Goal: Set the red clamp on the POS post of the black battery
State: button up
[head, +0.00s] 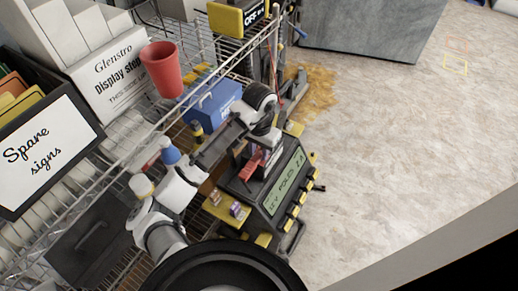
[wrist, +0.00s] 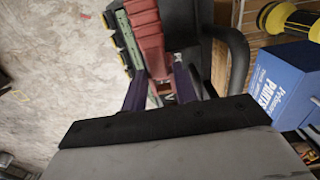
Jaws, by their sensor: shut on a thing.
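My gripper (wrist: 160,80) is shut on the red clamp (wrist: 145,28), which points away from the wrist between the two dark purple fingers. A black body (wrist: 186,32) lies beside the clamp in the wrist view. I cannot tell for sure which black part is the battery. No POS mark is readable, and whether the clamp touches a post is unclear.
A wire shelf on the left holds a red cup (head: 162,69), a blue box (head: 212,101) and a "Spare signs" box (head: 42,150). The blue box also shows in the wrist view (wrist: 287,82). A thick black tube (wrist: 237,58) curves close by. Open floor (head: 400,130) lies right.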

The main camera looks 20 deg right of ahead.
aim_at(259, 153)
jog(key=shift+f+b, duration=0.65)
jog(key=shift+f, duration=0.75)
dwell(0.4)
jog(key=o, duration=1.2)
jog(key=shift+c, duration=0.2)
jog(key=shift+r, duration=0.1)
notch_tip(259, 153, up, 14)
jog(key=p, duration=0.1)
